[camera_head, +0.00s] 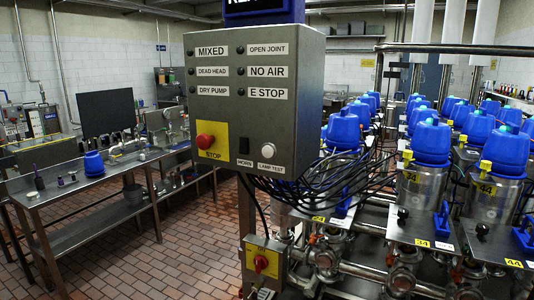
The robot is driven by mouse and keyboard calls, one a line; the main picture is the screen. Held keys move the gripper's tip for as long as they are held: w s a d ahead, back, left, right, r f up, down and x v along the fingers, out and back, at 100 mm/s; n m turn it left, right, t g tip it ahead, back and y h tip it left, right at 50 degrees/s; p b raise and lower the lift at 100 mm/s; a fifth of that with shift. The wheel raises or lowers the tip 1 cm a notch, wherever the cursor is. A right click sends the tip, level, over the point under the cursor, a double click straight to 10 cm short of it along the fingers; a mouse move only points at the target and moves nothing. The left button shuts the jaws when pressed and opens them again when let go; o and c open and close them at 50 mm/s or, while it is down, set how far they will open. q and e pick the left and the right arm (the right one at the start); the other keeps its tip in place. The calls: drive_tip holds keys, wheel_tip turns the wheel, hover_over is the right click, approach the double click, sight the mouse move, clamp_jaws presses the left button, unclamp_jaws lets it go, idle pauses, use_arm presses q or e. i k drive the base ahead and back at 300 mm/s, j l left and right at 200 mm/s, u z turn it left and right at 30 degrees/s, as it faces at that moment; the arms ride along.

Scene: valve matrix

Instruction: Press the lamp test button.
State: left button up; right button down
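The lamp test button (268,150) is a round white button at the lower right of the grey control panel (228,115). A "LAMP TEST" label (271,168) sits just below it. The button's face is uncovered and nothing touches it. Neither of my grippers shows in the head view.
On the same panel, a red stop knob (205,141) on a yellow plate and a black horn switch (244,146) sit left of the button. Blue-topped valves (428,140) and black cables fill the right. A steel table (80,180) stands left, with tiled floor between.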

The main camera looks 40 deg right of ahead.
sight(268, 152)
drive_tip(key=i+j, duration=0.1)
drive_tip(key=j, duration=0.2)
drive_tip(key=i+j, duration=0.1)
drive_tip(key=j, duration=0.15)
drive_tip(key=i+j, duration=0.1)
drive_tip(key=j, duration=0.2)
drive_tip(key=z, duration=1.65)
